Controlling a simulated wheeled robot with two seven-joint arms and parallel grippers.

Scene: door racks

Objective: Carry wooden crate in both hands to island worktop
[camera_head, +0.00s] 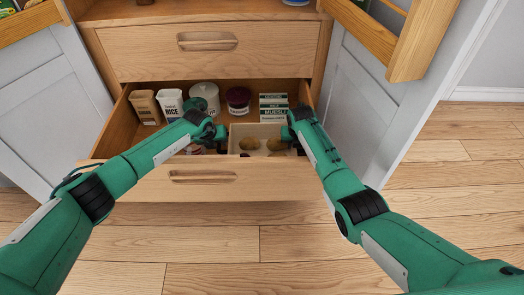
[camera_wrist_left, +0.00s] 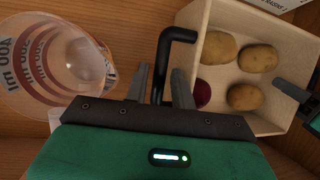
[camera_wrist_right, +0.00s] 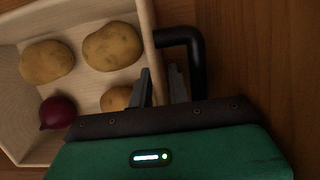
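The wooden crate (camera_head: 259,131), pale and open-topped, sits in the pulled-out drawer with potatoes and a red onion (camera_wrist_right: 57,112) in it. It has a black handle on each side. My left gripper (camera_wrist_left: 161,84) is open, its fingers on either side of the left handle (camera_wrist_left: 163,50) with gaps showing. My right gripper (camera_wrist_right: 162,88) is open at the crate's other side. The right handle (camera_wrist_right: 197,62) shows just to the right of its fingers in the right wrist view, not clearly between them. The island worktop is not in view.
Open doors with racks (camera_head: 400,40) flank the cabinet; wooden floor is clear.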

